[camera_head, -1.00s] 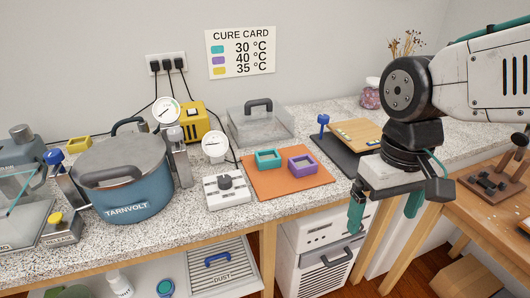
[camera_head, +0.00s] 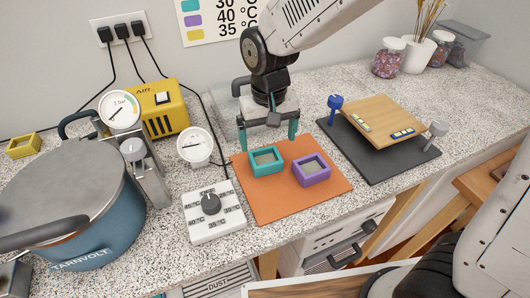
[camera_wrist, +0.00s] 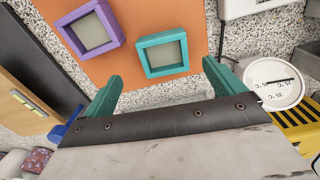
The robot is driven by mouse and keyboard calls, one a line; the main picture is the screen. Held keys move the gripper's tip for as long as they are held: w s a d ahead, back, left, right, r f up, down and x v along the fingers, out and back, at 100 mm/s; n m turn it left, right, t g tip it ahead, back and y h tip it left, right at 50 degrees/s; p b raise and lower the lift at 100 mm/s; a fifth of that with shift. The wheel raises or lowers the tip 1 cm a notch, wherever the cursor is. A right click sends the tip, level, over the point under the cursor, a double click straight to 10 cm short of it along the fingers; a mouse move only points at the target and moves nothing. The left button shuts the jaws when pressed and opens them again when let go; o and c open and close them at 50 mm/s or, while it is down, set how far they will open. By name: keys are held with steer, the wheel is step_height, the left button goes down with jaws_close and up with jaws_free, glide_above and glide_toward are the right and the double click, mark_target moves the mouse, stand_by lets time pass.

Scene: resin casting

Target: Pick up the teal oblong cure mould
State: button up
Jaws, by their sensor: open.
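The teal oblong cure mould (camera_head: 266,162) lies on the orange mat (camera_head: 262,205), left of the purple mould (camera_head: 311,171). In the wrist view the teal mould (camera_wrist: 163,54) is just beyond the fingertips, with the purple mould (camera_wrist: 90,30) to its left. My gripper (camera_head: 268,136) is open and empty, with its teal fingers on either side, above the back edge of the mat. In the wrist view my gripper (camera_wrist: 160,82) has its fingers spread wider than the teal mould, and they do not touch it.
A dial gauge (camera_head: 195,146) and a white control box (camera_head: 212,210) stand left of the mat. A clear cover (camera_head: 228,112) is behind my gripper. A dark mat (camera_head: 360,155) with a wooden board (camera_head: 383,120) lies to the right. The blue pot (camera_head: 80,215) is far left.

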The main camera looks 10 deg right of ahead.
mark_target(265, 156)
steer(key=f, duration=0.7)
steer(key=shift+w+a+f, duration=0.1)
steer(key=shift+a+f, duration=0.1)
steer(key=shift+a, duration=0.15)
steer(key=c, duration=1.1)
steer(key=shift+r, duration=0.2)
